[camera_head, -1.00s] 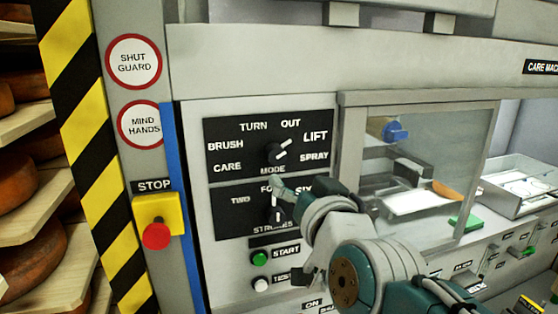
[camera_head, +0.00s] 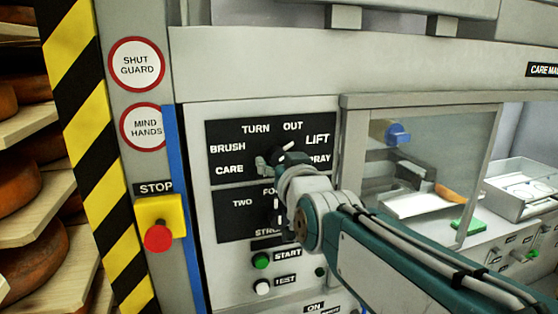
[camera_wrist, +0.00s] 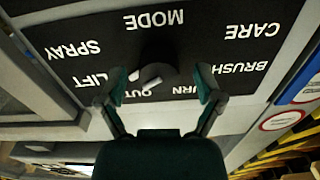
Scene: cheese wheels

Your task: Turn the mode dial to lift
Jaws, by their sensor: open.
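The black mode dial (camera_head: 275,152) is on the upper black panel of the machine, ringed by the words CARE, BRUSH, TURN, OUT, LIFT and SPRAY. It also shows upside down in the wrist view (camera_wrist: 157,72). Its white pointer slants between OUT and LIFT, seemingly nearer OUT; the exact setting is hard to tell. The LIFT label (camera_head: 317,140) is at the panel's upper right. My gripper (camera_head: 271,160) is at the dial. In the wrist view my gripper (camera_wrist: 160,84) is open, one finger on each side of the dial, with visible gaps.
The strokes dial (camera_head: 276,207) is just below, partly behind my wrist. START (camera_head: 261,261) and TEST (camera_head: 263,287) buttons are lower down. A red stop button (camera_head: 158,237) is at left. A clear guard window (camera_head: 440,150) is at right.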

